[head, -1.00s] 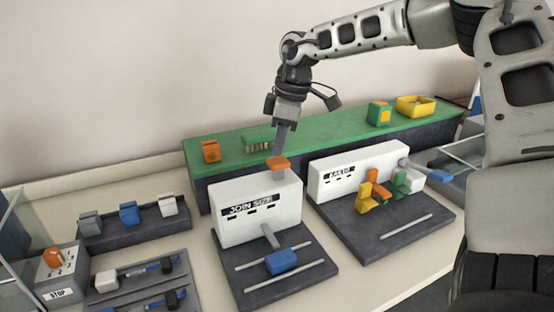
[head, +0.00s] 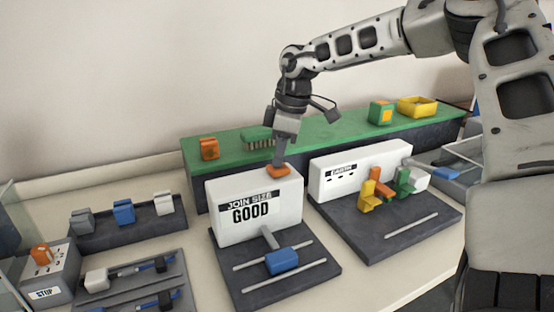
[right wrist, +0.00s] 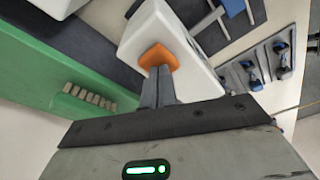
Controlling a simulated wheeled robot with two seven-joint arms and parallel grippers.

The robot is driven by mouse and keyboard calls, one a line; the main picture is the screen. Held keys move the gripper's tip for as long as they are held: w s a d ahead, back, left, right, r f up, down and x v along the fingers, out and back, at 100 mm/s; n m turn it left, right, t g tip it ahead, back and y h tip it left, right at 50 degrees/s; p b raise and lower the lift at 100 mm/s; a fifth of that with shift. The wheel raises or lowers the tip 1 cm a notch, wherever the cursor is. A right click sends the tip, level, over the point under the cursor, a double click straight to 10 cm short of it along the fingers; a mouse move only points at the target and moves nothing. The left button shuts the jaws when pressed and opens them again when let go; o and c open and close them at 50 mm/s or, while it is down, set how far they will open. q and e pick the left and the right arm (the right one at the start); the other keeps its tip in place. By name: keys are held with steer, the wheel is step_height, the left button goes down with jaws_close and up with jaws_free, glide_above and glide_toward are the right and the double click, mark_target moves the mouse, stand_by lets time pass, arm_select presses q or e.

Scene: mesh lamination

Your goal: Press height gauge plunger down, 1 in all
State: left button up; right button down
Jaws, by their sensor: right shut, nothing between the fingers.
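The height gauge is a white box (head: 225,225) labelled "JOIN SIZE", and its face now reads "GOOD". Its orange plunger cap (head: 277,170) sits low on the box top, close to the surface. My right gripper (head: 279,163) points down onto the cap, fingers shut and empty, the tips touching or nearly touching it. In the right wrist view the shut fingertips (right wrist: 160,80) meet the edge of the orange cap (right wrist: 159,57). A blue block (head: 282,261) sits on rails at the gauge's base. My left gripper is not in view.
To the right, a second white box (head: 335,178) labelled "EARTH" has yellow, orange and green levers. A green shelf (head: 345,127) behind holds a brush, an orange block and a yellow bin (head: 416,106). At left are a clip rack (head: 125,227), a tool tray and a STOP box (head: 46,275).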

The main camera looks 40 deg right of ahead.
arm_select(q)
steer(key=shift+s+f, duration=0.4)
arm_select(e)
steer(key=shift+w+a+p+v, duration=0.15)
steer(key=shift+p+v, duration=0.55)
steer(key=shift+v, duration=0.35)
steer(key=shift+w+a+p+v, duration=0.2)
steer(key=shift+p+v, duration=0.5)
steer(key=shift+v, duration=0.35)
steer(key=shift+w+a+p+v, duration=0.15)
steer(key=shift+p+v, duration=0.55)
steer(key=shift+v, duration=0.35)
arm_select(q)
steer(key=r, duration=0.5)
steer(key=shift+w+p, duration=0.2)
steer(key=shift+p, duration=0.2)
arm_select(e)
steer(key=shift+v, duration=0.85)
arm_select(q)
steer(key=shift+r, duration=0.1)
arm_select(e)
steer(key=shift+w, duration=0.1)
